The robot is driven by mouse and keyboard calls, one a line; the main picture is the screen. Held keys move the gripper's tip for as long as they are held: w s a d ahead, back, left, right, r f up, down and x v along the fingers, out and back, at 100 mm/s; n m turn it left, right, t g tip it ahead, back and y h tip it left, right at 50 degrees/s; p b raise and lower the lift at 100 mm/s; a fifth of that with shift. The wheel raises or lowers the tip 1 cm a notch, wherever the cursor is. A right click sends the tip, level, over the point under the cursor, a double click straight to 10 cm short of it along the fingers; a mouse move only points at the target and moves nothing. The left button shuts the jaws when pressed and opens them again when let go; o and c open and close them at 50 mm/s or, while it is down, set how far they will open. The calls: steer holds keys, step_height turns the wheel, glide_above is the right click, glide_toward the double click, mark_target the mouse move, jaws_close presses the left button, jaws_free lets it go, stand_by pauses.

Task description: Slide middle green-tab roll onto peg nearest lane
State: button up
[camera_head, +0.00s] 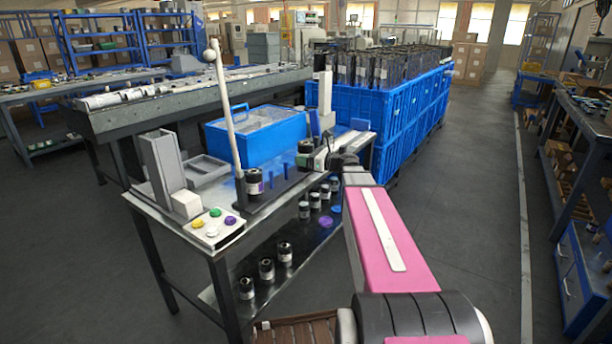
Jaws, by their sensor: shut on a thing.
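My gripper (318,156) is at the far right part of the steel table, beside the row of pegs. It is shut on a dark roll (305,147), which stands roughly upright; the fingers are small and partly hidden. I cannot make out its tab colour or whether it touches a peg. Blue pegs (271,180) stand in a row on a dark base to the left of my gripper. Another black roll (254,182) with a white and purple label stands at the near left end of this row.
A white pole (226,115) rises beside the left roll. A blue bin (257,134) stands behind the pegs. A button panel (212,229) sits at the table's near edge. Several rolls (266,268) stand on the lower shelf. Blue crates (391,115) stand behind. The right-hand aisle is clear.

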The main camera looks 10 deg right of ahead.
steer(key=shift+w+a+r, duration=0.2)
steer(key=shift+w+r, duration=0.3)
steer(key=shift+w, duration=1.15)
steer(key=shift+w+a+r, duration=0.15)
steer(key=shift+w+r, duration=0.4)
steer(key=shift+w, duration=1.1)
steer(key=shift+w+a+r, duration=0.2)
steer(key=shift+w+r, duration=0.3)
steer(key=shift+w, duration=1.15)
steer(key=shift+f, duration=2.75)
steer(key=o, duration=1.2)
steer(key=shift+w+d, duration=0.1)
steer(key=shift+w, duration=0.05)
